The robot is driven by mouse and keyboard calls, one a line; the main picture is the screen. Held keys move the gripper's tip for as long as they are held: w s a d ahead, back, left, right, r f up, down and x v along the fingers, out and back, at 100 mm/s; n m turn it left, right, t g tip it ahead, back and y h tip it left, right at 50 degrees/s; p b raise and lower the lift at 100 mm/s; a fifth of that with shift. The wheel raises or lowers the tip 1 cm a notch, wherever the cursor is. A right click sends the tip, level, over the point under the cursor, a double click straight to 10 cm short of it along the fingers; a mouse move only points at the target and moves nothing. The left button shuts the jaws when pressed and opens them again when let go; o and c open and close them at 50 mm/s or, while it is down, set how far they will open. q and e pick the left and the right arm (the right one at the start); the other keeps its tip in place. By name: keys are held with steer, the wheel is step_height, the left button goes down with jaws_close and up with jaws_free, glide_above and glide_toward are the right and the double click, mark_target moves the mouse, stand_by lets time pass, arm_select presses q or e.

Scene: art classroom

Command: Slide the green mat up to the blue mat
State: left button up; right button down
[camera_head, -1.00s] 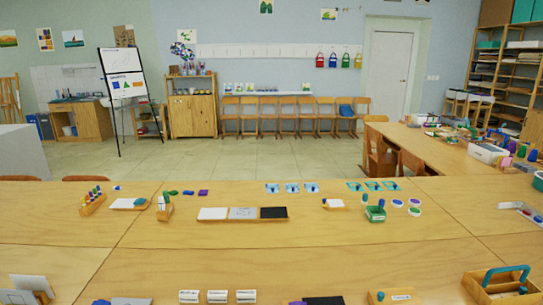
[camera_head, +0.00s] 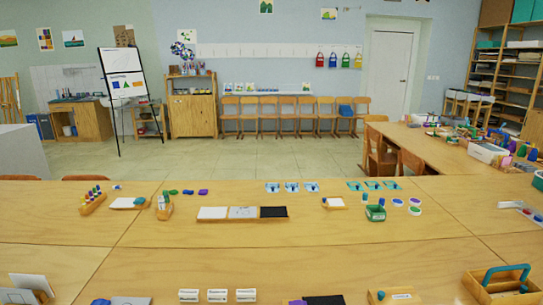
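No large green or blue mat stands out, and I cannot tell for certain which things are the two mats. Near the far left edge of the table lie a small flat green piece (camera_head: 173,192), a blue piece (camera_head: 188,192) and a purple piece (camera_head: 203,192), side by side with small gaps. Further right are a row of light-blue cards (camera_head: 292,187) and a row of teal-green cards (camera_head: 373,185), with a clear gap between the rows. Neither of my grippers shows in the head view.
A long wooden table (camera_head: 330,245) fills the foreground. It bears a tray with white, grey and black panels (camera_head: 242,219), a green bin (camera_head: 375,213), a peg block (camera_head: 93,203) and a wooden toolbox (camera_head: 475,285). Bare wood lies between the far and near rows.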

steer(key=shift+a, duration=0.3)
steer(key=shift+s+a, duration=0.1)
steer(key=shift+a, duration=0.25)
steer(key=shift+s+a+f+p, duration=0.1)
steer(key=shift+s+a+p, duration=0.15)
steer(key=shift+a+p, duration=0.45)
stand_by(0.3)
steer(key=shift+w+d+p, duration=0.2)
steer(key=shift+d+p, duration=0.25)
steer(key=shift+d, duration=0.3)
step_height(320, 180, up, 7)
steer(key=p, duration=0.8)
stand_by(0.3)
